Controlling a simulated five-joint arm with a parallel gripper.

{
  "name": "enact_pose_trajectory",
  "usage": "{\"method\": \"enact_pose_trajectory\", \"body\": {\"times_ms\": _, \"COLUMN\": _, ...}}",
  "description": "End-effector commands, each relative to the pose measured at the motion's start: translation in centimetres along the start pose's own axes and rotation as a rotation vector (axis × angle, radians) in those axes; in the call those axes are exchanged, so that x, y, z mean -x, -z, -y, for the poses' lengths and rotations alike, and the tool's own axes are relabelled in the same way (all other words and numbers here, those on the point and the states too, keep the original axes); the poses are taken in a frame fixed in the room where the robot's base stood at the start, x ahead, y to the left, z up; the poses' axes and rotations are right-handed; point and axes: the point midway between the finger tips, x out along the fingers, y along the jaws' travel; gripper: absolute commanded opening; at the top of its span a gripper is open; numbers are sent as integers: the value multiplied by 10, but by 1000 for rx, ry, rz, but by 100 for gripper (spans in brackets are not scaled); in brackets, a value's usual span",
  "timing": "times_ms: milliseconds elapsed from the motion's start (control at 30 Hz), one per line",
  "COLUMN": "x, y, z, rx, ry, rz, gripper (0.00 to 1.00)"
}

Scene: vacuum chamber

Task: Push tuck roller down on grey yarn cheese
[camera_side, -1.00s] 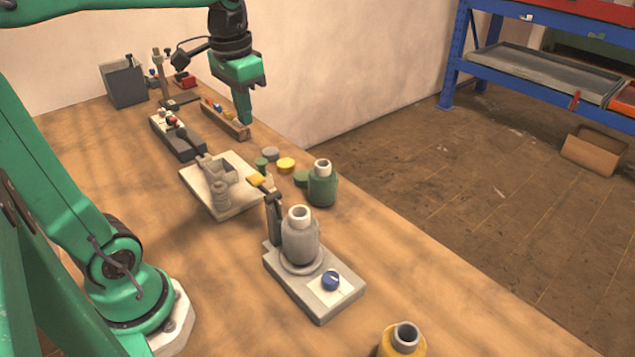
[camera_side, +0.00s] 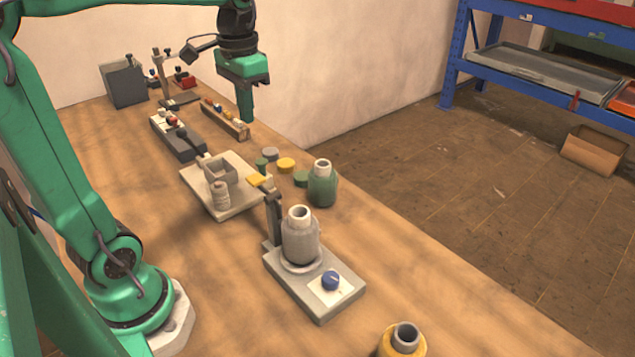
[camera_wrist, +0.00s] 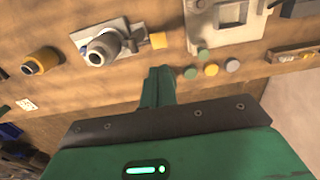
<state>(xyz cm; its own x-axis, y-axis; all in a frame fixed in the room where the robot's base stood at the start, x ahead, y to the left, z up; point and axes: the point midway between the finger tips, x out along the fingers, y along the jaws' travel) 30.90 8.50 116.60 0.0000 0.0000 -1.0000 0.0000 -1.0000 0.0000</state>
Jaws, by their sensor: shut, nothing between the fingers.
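The grey yarn cheese (camera_side: 300,240) stands upright on a flat grey stand (camera_side: 312,302) with a blue knob (camera_side: 331,280). Behind it a dark post (camera_side: 273,217) carries a raised lever with a yellow tab (camera_side: 259,180), apparently the tuck roller arm, clear of the cheese. The wrist view shows the cheese (camera_wrist: 103,47) at the upper left and the yellow tab (camera_wrist: 159,41) near top centre. My gripper (camera_side: 247,118) is shut and empty, pointing down in the air, beyond the stand towards the wall. Its fingers also show in the wrist view (camera_wrist: 158,80).
A green yarn cheese (camera_side: 322,187) stands near the table's right edge, with several small discs (camera_side: 286,165) beside it. A yellow cheese (camera_side: 402,343) stands at the front. A pale tray (camera_side: 240,206) with a small box lies left of the lever. A wooden rack (camera_side: 226,122) stands beneath my gripper.

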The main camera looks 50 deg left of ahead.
Motion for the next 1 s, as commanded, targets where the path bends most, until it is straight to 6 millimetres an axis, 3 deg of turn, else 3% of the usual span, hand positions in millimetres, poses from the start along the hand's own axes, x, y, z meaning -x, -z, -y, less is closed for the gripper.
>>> {"method": "enact_pose_trajectory", "body": {"times_ms": 700, "x": -100, "y": -1, "z": 0, "rx": 0, "ry": -1, "rz": 4, "gripper": 0}}
{"method": "enact_pose_trajectory", "body": {"times_ms": 1000, "x": -127, "y": 0, "z": 0, "rx": 0, "ry": 0, "rz": 1, "gripper": 0}}
